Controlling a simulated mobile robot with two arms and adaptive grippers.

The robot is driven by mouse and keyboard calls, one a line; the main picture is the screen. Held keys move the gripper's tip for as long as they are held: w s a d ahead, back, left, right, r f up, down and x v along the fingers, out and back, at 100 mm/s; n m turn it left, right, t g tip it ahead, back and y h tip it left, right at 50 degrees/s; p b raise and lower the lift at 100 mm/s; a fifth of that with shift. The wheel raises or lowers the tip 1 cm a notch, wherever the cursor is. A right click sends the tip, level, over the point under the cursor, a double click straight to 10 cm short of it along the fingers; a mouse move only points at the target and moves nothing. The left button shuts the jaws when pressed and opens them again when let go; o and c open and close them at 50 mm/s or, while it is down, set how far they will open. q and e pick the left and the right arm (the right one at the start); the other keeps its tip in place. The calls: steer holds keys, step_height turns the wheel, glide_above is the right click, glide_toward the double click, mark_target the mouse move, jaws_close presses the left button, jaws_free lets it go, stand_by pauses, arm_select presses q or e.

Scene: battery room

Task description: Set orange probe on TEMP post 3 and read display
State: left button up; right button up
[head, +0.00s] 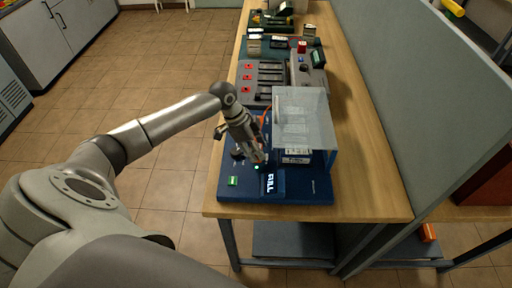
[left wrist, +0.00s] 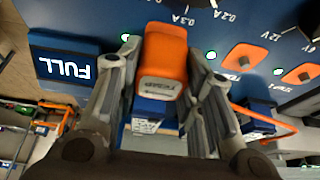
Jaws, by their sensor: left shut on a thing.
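My left gripper (head: 258,157) is low over the blue panel (head: 228,192) at the near end of the bench. In the left wrist view its two fingers (left wrist: 160,95) stand on either side of the orange probe (left wrist: 165,50) and are shut on it. The probe has a grey lower end with small lettering that I cannot read for sure. A dark display (left wrist: 63,66) shows FULL; it also shows in the head view (head: 270,183). Two orange patches (left wrist: 245,57) lie on the panel to the right. I cannot tell which post is TEMP post 3. My right gripper is not in view.
A clear cover (head: 300,112) stands over a labelled block (head: 297,157), close right of the gripper. Other panels (head: 262,82) sit farther along the wooden bench (head: 365,180). A grey partition (head: 400,90) runs along the right. Green lights (left wrist: 211,54) dot the panel.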

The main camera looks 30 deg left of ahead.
arm_select(q)
steer(key=shift+f+b, duration=0.35)
steer(key=shift+f, duration=0.35)
steer(key=o, duration=0.8)
steer(key=shift+r, duration=0.1)
steer(key=p+v, duration=1)
steer(key=v, duration=0.1)
stand_by(0.5)
